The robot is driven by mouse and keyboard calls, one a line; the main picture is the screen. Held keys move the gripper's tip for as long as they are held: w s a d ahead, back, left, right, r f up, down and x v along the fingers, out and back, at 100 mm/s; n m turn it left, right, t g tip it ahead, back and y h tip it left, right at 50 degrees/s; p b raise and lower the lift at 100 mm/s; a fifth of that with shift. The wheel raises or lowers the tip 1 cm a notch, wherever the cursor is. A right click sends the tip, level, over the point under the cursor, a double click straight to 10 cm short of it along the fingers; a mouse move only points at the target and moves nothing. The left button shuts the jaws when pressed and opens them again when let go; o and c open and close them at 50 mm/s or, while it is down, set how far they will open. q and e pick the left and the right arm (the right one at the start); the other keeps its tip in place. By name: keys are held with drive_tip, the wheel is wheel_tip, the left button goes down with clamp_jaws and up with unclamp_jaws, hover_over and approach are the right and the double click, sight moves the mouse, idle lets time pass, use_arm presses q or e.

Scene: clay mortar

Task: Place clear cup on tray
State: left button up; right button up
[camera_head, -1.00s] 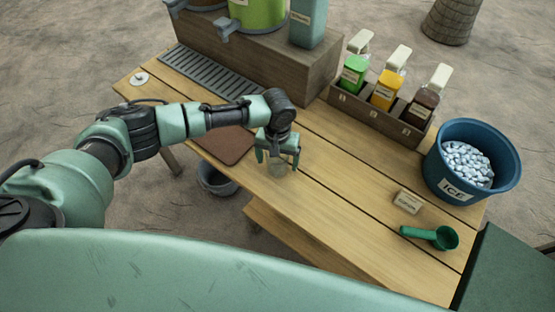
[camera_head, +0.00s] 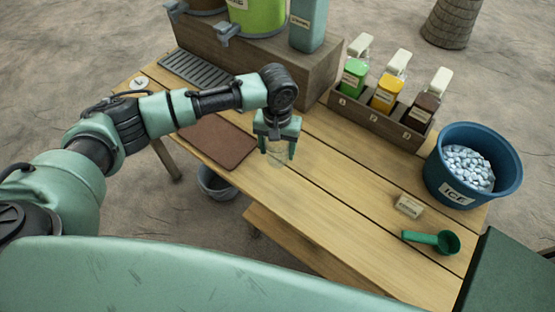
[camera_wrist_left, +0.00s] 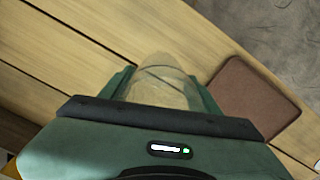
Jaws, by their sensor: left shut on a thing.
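The clear cup (camera_head: 277,154) is see-through and is held between the fingers of my left gripper (camera_head: 276,152), above the wooden table. In the left wrist view the cup (camera_wrist_left: 162,80) shows between the two green fingers of the left gripper (camera_wrist_left: 163,92). A brown flat tray or mat (camera_head: 221,144) lies on the table just left of the gripper in the head view. It also shows at the right in the left wrist view (camera_wrist_left: 252,92). A grey slotted drip tray (camera_head: 197,72) lies farther back. My right gripper is not in view.
A wooden stand (camera_head: 270,55) with dispensers is at the back. A rack (camera_head: 375,122) of coloured bottles, a blue ice bucket (camera_head: 502,190), a small label block (camera_head: 408,206) and a green scoop (camera_head: 440,241) are on the right. The table's middle (camera_head: 330,190) is clear.

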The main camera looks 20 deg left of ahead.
use_arm(q)
wheel_tip(320, 180, up, 12)
drive_tip(key=f+b, duration=0.1)
drive_tip(key=s+a+r, duration=0.2)
drive_tip(key=s, duration=0.5)
drive_tip(key=s+a+r, duration=0.2)
drive_tip(key=s, duration=0.5)
drive_tip(key=shift+r+m, duration=0.2)
drive_tip(key=shift+m, duration=0.1)
drive_tip(key=shift+w+a, duration=0.1)
drive_tip(key=shift+a, duration=0.05)
drive_tip(key=w+f+b, duration=0.3)
drive_tip(key=w+b, duration=0.4)
drive_tip(key=w, duration=1)
drive_tip(key=f, duration=2)
drive_tip(key=shift+w+a+b, duration=0.3)
drive_tip(key=shift+b, duration=0.1)
